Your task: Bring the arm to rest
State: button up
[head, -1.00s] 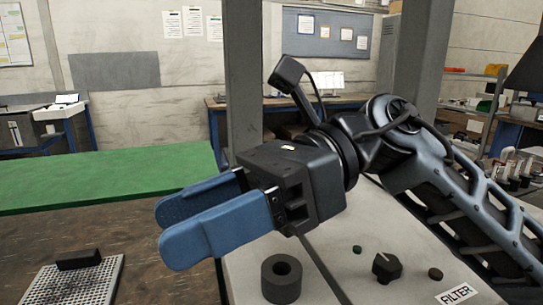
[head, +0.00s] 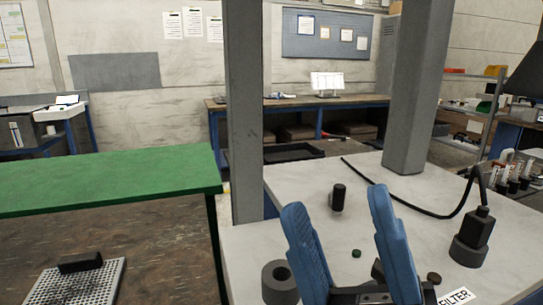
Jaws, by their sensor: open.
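My gripper (head: 345,232) is at the bottom middle right of the head view. Its two blue fingers point up and stand apart, with nothing between them. The rest of my arm is out of view below the frame. The gripper shows in front of the light worktop (head: 300,190) and hides part of it.
On the worktop are a dark hollow cylinder (head: 280,281), a black upright cylinder (head: 338,197), a small green knob (head: 356,253) and a black corded device (head: 476,235) in a dark holder. Two grey posts (head: 245,110) rise here. A green table (head: 110,178) stands left.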

jog(key=s+d+f+m+t+h, duration=0.1)
jog(key=s+d+f+m+h, duration=0.35)
jog(key=f+m+h, duration=0.55)
jog(key=s+d+f+m+t+h, duration=0.1)
jog(key=s+d+f+m+h, duration=0.2)
jog(key=d+f+m+h, duration=0.6)
jog(key=s+d+f+m+g+h, duration=0.1)
jog(key=s+f+m+g+h, duration=0.1)
jog(key=s, duration=0.5)
jog(key=s+d+f+m+g+h, duration=0.1)
jog(key=s+d+f+m+g, duration=0.1)
jog(key=s+f+g, duration=0.3)
jog(key=s+p, duration=0.1)
jog(key=s, duration=0.2)
jog(key=shift+s+f+m+g+h, duration=0.2)
jog(key=shift+f+m+g+h, duration=0.1)
jog(key=shift+m+g+h, duration=0.1)
jog(key=shift+o, duration=0.3)
jog(key=shift+d, duration=0.1)
